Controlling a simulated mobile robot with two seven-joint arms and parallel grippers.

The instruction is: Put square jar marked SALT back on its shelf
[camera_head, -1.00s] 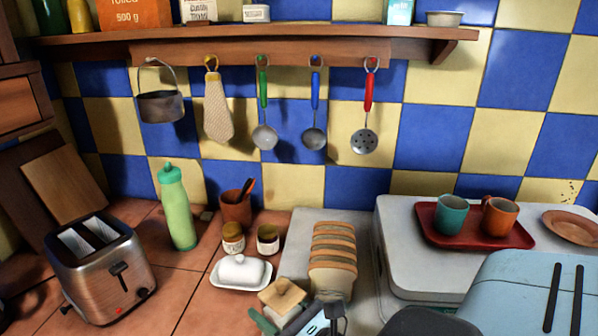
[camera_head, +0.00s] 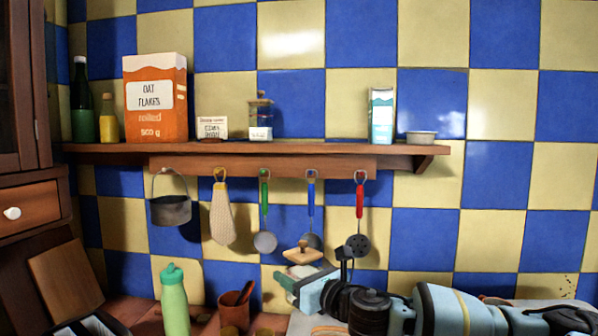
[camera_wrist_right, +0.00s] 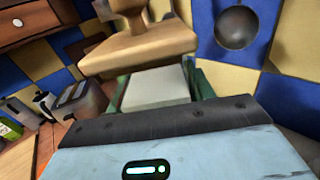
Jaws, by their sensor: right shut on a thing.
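The square jar shows its wooden lid with a knob (camera_head: 303,254) in the head view; its pale body (camera_wrist_right: 155,87) is below the lid in the wrist view. No SALT marking is readable. My right gripper (camera_head: 302,282) is shut on the jar body, with green finger pads on both sides of it. It holds the jar upright in the air, in front of the wall and lower than the shelf. The wooden shelf (camera_head: 330,149) runs along the tiled wall above the hanging utensils. My left gripper is out of view.
Free room lies between glass jar and carton. Utensils (camera_head: 265,240) hang below.

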